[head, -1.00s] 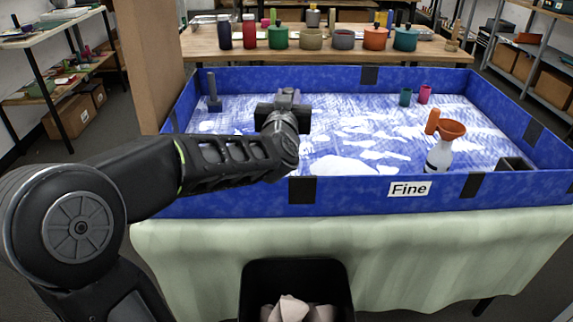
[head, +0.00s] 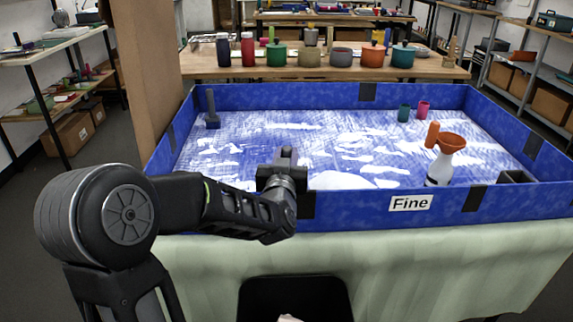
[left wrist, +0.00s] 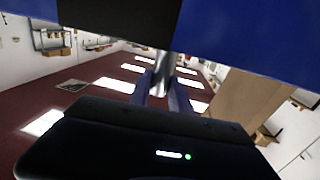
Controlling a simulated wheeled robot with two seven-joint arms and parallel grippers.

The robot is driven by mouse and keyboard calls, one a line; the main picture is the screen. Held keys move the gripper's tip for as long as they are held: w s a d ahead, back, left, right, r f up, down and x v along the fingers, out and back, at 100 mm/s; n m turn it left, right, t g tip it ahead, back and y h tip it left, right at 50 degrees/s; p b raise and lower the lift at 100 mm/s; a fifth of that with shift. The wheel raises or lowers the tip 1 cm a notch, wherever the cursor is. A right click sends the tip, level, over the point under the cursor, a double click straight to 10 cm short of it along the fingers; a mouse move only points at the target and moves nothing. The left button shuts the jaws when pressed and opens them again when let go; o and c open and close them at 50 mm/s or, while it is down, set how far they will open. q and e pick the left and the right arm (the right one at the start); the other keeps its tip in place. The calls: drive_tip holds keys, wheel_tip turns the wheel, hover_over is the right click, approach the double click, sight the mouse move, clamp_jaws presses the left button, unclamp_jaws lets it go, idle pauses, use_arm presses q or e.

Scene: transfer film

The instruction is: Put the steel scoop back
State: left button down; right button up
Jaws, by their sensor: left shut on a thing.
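My left gripper (head: 286,158) is over the front wall of the blue tray (head: 345,214), with its fingers hidden or merged with the wrist in the head view. In the left wrist view the two fingers (left wrist: 164,95) are closed around a shiny steel shaft, which looks like part of the steel scoop (left wrist: 165,68). Most of the scoop is hidden, and its bowl cannot be made out. My right gripper is in neither view.
The tray has a white and blue floor and a "Fine" label. In it stand a dark block with an upright handle (head: 212,112), a teal cup (head: 403,112), a pink cup (head: 423,109) and a white bottle (head: 440,167) with an orange top. A black bin (head: 295,283) is in front.

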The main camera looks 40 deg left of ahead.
use_arm(q)
wheel_tip(320, 180, down, 2)
drive_tip(key=shift+f, duration=0.1)
drive_tip(key=shift+f, duration=0.15)
drive_tip(key=c, duration=1.6)
unclamp_jaws()
drive_tip(key=shift+b, duration=0.3)
drive_tip(key=shift+c, duration=0.2)
drive_tip(key=o, duration=0.5)
drive_tip(key=shift+c, duration=0.2)
drive_tip(key=shift+s+r, duration=0.1)
drive_tip(key=shift+r, duration=0.1)
